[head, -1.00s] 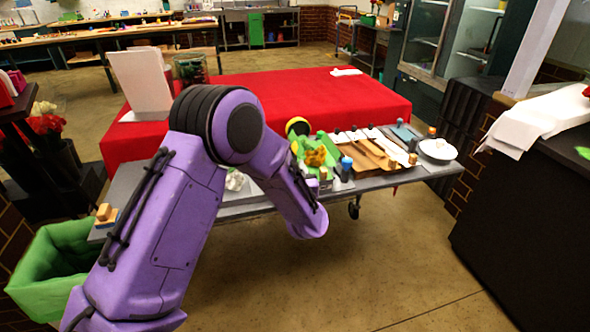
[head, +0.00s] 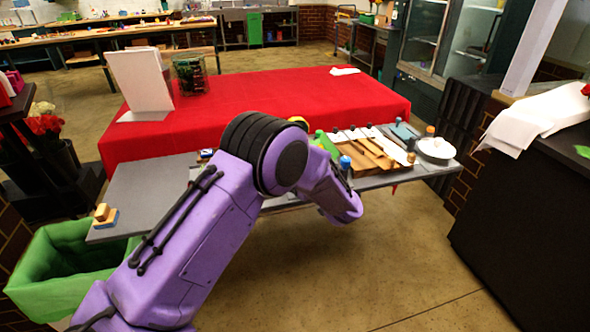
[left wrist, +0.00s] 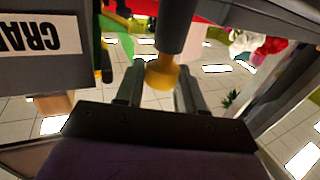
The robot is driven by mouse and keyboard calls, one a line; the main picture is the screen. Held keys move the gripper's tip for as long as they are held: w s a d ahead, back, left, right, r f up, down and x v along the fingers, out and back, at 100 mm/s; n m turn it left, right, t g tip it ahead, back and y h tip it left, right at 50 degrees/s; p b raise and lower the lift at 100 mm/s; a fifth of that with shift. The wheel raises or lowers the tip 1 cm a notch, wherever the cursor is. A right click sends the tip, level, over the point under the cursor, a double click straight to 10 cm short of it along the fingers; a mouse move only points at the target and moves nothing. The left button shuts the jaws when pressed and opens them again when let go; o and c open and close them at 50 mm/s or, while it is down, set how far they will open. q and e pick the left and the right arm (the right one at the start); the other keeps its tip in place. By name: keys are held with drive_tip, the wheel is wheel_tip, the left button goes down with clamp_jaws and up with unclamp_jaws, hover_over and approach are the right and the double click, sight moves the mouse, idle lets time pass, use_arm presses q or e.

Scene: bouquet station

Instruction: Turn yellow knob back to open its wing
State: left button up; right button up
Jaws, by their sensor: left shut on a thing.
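The yellow knob (left wrist: 162,73) shows in the left wrist view, at the end of a dark grey shaft (left wrist: 177,28). It sits between the two fingers of my left gripper (left wrist: 160,88), which is shut on it. In the head view my purple left arm reaches over the grey station table (head: 145,195) and hides its own gripper and the knob. I cannot make out the knob's wing in either view. My right gripper is not in view.
Right of my arm on the table are a blue-topped peg (head: 345,163), a wooden rack (head: 374,155) and a white bowl (head: 436,148). A red-covered table (head: 270,95) stands behind. A green bin (head: 65,265) is at left. A lettered sign (left wrist: 40,40) shows in the wrist view.

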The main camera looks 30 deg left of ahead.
use_arm(q)
drive_tip(key=shift+s+a+f, duration=0.1)
drive_tip(key=o, duration=0.9)
drive_tip(key=shift+a, duration=0.1)
drive_tip(key=shift+o, duration=0.2)
drive_tip(key=shift+a+f, duration=0.1)
drive_tip(key=b+v, duration=0.2)
drive_tip(key=v, duration=0.8)
drive_tip(key=shift+d, duration=0.3)
